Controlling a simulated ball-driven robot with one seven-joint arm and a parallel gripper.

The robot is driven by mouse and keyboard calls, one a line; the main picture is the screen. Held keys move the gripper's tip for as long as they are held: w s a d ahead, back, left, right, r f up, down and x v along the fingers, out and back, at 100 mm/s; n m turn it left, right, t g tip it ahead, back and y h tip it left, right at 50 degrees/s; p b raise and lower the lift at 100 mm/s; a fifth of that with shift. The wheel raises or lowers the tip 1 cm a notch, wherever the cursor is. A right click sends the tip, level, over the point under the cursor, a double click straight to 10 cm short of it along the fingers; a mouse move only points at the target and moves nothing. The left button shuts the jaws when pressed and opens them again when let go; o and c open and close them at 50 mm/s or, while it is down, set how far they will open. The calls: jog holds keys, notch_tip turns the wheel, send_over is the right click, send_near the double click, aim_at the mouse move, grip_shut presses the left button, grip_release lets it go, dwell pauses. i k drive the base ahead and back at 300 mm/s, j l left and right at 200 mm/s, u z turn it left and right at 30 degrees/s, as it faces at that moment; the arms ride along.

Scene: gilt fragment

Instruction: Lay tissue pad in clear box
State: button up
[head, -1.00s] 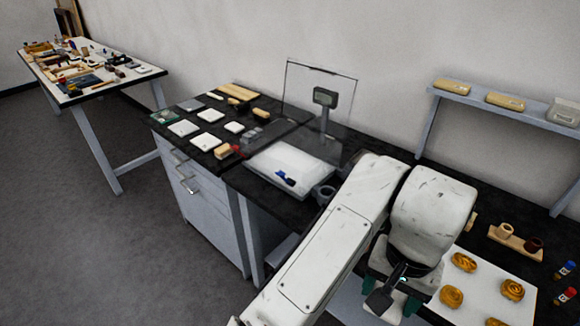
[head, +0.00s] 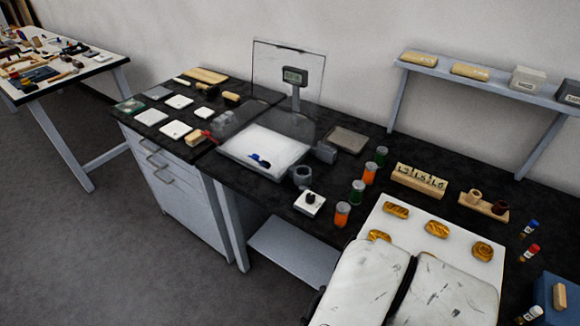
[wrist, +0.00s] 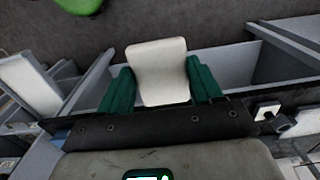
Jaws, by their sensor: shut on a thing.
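In the wrist view a white, slightly curved pad (wrist: 158,68), which looks like the tissue pad, stands between the green fingertips of my gripper (wrist: 160,85). My gripper is shut on it and holds it in the air. In the head view my gripper and the pad are out of sight; only my arm shows at the bottom. I cannot single out the clear box for certain. A small see-through, greenish-edged container (head: 130,107) lies at the left corner of the black bench, and a grey translucent shape (head: 225,122) stands left of the scale.
White square pads (head: 177,130) lie on the left bench. A white scale (head: 266,150) with a display stands mid-bench. Orange-filled jars (head: 342,214) and a white board (head: 405,218) with gilt pieces are to the right. A wall shelf (head: 478,77) holds boxes.

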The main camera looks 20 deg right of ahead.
aim_at(265, 147)
jog(key=i, duration=1.95)
